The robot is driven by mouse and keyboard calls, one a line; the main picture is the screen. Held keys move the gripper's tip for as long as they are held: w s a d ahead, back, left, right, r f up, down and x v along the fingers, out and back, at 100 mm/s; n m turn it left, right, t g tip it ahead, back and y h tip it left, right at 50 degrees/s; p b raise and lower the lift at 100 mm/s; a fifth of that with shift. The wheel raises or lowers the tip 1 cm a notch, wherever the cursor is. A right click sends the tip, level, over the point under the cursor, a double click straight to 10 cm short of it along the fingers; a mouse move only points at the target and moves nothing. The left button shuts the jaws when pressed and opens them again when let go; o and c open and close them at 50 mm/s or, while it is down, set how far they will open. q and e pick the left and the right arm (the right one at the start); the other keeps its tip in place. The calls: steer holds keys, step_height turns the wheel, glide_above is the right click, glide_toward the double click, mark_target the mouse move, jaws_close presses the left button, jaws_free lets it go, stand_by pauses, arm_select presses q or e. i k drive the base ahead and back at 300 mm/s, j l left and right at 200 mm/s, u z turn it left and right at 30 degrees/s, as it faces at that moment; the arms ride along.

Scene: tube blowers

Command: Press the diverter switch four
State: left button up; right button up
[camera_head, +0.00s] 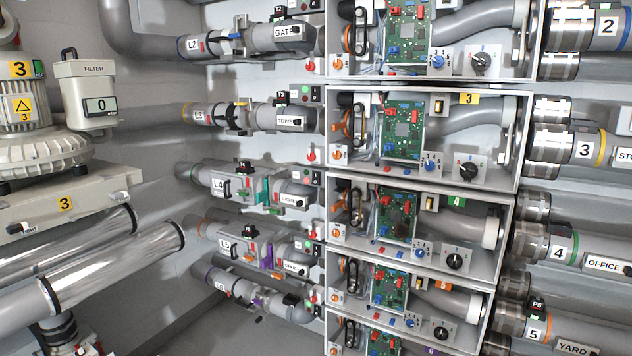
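The cabinet compartment with a green 4 label (462,201) is in the middle of the stack. It holds a green circuit board (396,216), a small light rocker-like switch (431,203), a blue knob (420,252) and a black rotary knob (455,261) on a white plate. To its left is the grey L4 pipe unit (240,184) with a black T4 tag (245,167). A small panel with green and red buttons (311,176) is beside it. I cannot tell which control is the diverter switch. Neither gripper shows.
Similar compartments are stacked above and below, close together. Pipe 4 (560,250) leaves at the right with an OFFICE tag (604,264). A grey blower (40,140) and two shiny tubes (120,255) fill the left. Grey floor (220,325) shows at the bottom.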

mark_target(315, 176)
steer(key=u, duration=0.35)
steer(key=i+l+u, duration=0.55)
steer(key=l+u, duration=0.15)
steer(key=l, duration=0.15)
steer(key=i+l+u, duration=0.2)
steer(key=l, duration=0.15)
steer(key=i+l, duration=0.1)
steer(key=l, duration=0.3)
steer(key=i+l, duration=0.15)
steer(key=l, duration=0.25)
steer(key=i+l, duration=0.1)
steer(key=l, duration=0.25)
steer(key=i+l+u, duration=0.1)
steer(key=l, duration=0.3)
